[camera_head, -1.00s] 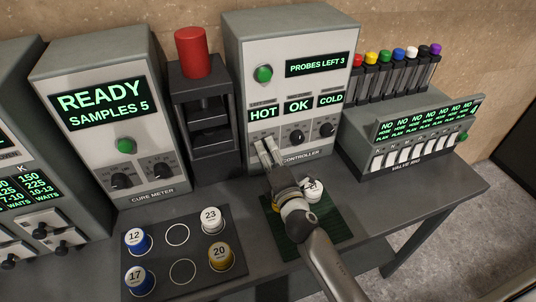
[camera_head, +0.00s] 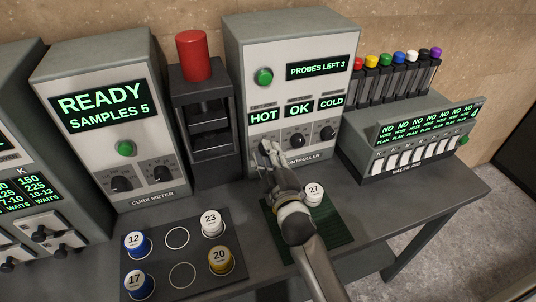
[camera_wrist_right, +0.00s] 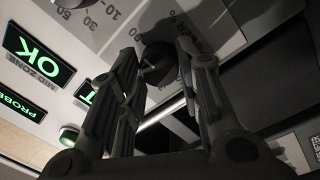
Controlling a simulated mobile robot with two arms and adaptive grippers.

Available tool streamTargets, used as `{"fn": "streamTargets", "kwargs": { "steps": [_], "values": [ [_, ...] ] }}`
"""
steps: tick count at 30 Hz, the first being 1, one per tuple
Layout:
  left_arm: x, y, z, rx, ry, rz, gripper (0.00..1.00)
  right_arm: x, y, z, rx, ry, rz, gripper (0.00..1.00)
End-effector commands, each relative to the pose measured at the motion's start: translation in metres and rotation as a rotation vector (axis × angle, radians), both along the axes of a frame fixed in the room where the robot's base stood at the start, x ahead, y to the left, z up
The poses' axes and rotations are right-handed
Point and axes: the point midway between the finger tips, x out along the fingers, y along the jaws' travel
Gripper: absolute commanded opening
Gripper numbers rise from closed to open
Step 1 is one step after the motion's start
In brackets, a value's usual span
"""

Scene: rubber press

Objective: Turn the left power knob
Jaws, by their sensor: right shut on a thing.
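The controller (camera_head: 297,52) stands at the back centre with displays reading HOT, OK and COLD. My right gripper (camera_head: 268,150) is at the left power knob, under the HOT display, and hides that knob in the head view. In the right wrist view the dark left power knob (camera_wrist_right: 157,62) sits between the fingertips of my right gripper (camera_wrist_right: 158,58), which are shut on it. The middle knob (camera_head: 296,137) and right knob (camera_head: 327,132) under OK and COLD are clear of the gripper. My left gripper is out of view.
A white puck marked 27 (camera_head: 314,193) stands on the green mat (camera_head: 335,228) beside my right arm. A dark tray (camera_head: 208,278) with several numbered pucks lies to the left. The press with a red top (camera_head: 193,55) stands left of the controller, the valve rig (camera_head: 405,160) right.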

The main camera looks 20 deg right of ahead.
Motion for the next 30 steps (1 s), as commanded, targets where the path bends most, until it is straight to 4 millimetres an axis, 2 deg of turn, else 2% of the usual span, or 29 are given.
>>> {"fn": "streamTargets", "kwargs": {
  "steps": [19,20,24,25,30],
  "values": [
    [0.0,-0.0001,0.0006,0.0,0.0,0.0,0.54,-0.0002,-0.0003,-0.0015,0.056,0.005,0.0,0.08],
    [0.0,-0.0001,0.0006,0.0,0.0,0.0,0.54,-0.0002,-0.0002,-0.0014,0.056,0.005,0.0,0.33],
    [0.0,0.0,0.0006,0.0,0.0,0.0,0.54,-0.0003,-0.0001,-0.0011,0.055,0.005,0.0,0.51],
    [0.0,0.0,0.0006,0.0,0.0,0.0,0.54,-0.0002,-0.0001,-0.001,0.054,0.004,0.0,0.54],
    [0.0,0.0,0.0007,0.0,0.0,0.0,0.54,-0.0001,0.0,-0.0005,0.054,0.004,0.0,0.54]
  ]
}}
